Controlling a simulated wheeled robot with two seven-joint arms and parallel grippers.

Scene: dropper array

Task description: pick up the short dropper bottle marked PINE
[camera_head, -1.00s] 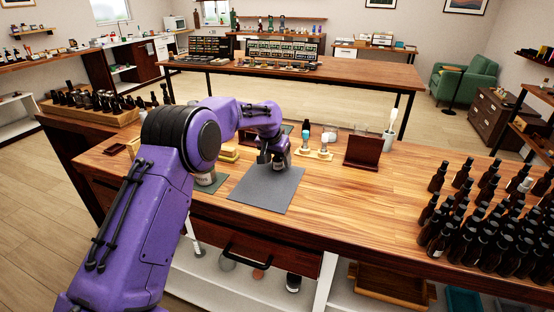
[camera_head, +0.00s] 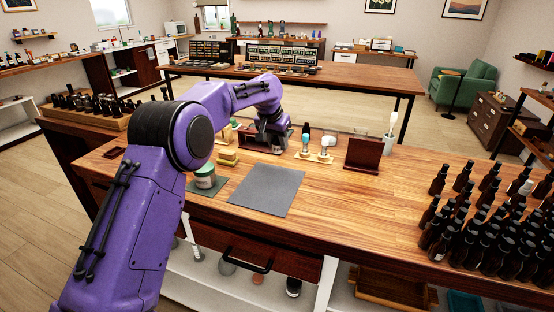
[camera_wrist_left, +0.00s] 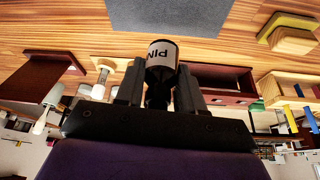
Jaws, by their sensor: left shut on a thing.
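The short dropper bottle (camera_wrist_left: 162,54) is dark with a white label. In the head view the left gripper (camera_head: 270,138) is at the back of the wooden table, beyond the grey mat (camera_head: 266,190), by a dark wooden box. The bottle is hard to make out there. My right gripper is not in view.
The grey mat is bare. Several dark bottles (camera_head: 470,225) crowd the right end. The front middle of the table is clear.

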